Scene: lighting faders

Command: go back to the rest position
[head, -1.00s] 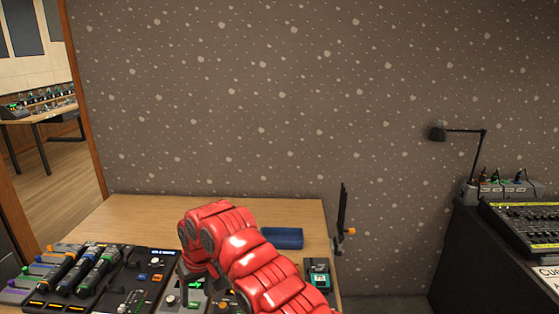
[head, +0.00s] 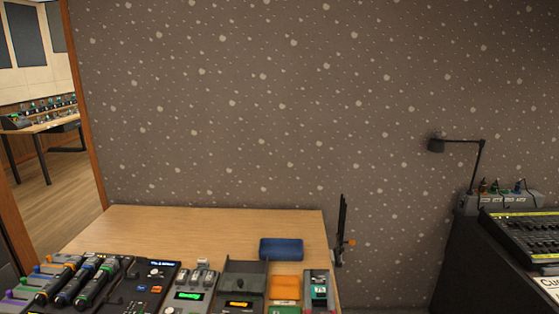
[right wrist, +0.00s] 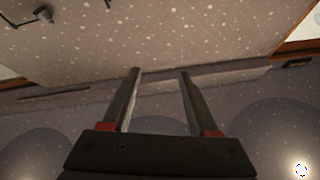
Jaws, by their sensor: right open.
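My right gripper (right wrist: 158,75) shows in the right wrist view, its two dark fingers apart with nothing between them. Its fingers point toward the speckled wall, clear of any object. Neither of my grippers shows in the head view now. The fader console (head: 130,290) with several coloured-end fader units stands on the wooden desk (head: 200,222) at the lower left of the head view. The nearest part of the desk is cut off by the lower edge.
A blue block (head: 281,249), an orange pad (head: 284,285) and a small device with a green screen (head: 318,291) are on the desk. A dark upright panel (head: 342,228) is at its right edge. A black desk with a mixer (head: 525,238) and lamp (head: 437,144) stands at right.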

